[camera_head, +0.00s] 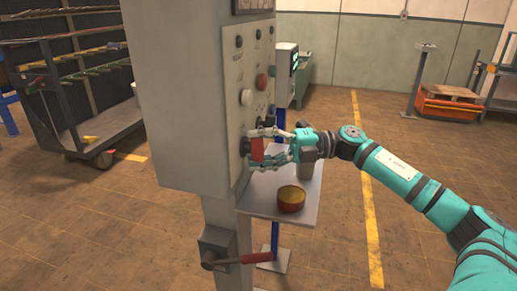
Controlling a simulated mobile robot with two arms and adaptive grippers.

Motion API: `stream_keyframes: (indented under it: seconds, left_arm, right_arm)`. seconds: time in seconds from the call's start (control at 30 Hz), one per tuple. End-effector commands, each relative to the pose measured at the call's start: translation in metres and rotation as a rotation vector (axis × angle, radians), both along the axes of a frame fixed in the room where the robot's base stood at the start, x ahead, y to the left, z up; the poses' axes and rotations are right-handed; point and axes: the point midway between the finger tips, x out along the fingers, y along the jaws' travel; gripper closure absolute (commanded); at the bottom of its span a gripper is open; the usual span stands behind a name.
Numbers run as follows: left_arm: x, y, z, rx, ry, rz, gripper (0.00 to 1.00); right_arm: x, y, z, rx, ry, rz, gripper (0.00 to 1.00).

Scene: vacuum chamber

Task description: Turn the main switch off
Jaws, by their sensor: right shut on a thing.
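The grey control cabinet (170,90) stands in the middle-left, with its light control panel (235,110) facing right. The red main switch (257,150) sits low on that panel. My right gripper (262,149) reaches in from the right and is shut on the red switch, one finger above and one below it. The fingers partly cover the switch, and its exact angle is hard to tell. My left gripper is not in view.
Other knobs, including a white one (246,97) and a red one (262,81), sit above the switch. A red-handled lever (255,258) sticks out lower down. Open floor lies to the right.

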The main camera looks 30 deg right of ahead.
Motion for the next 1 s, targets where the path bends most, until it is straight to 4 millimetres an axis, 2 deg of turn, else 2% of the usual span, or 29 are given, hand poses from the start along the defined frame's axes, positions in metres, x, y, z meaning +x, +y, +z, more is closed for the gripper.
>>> stream_keyframes:
  seconds: [0.03,0.2,0.57,1.0]
  left_arm:
    - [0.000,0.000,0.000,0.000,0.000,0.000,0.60]
    - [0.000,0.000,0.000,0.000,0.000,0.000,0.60]
    - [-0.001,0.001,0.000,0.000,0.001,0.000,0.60]
    - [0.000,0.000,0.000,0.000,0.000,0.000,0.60]
  right_arm:
    - [0.000,0.000,-0.002,-0.004,0.000,0.002,0.38]
    - [0.000,0.000,-0.001,-0.002,0.000,0.001,0.17]
    - [-0.003,-0.006,-0.002,-0.003,0.003,-0.001,0.17]
    - [-0.038,-0.076,-0.003,-0.002,0.007,-0.002,0.17]
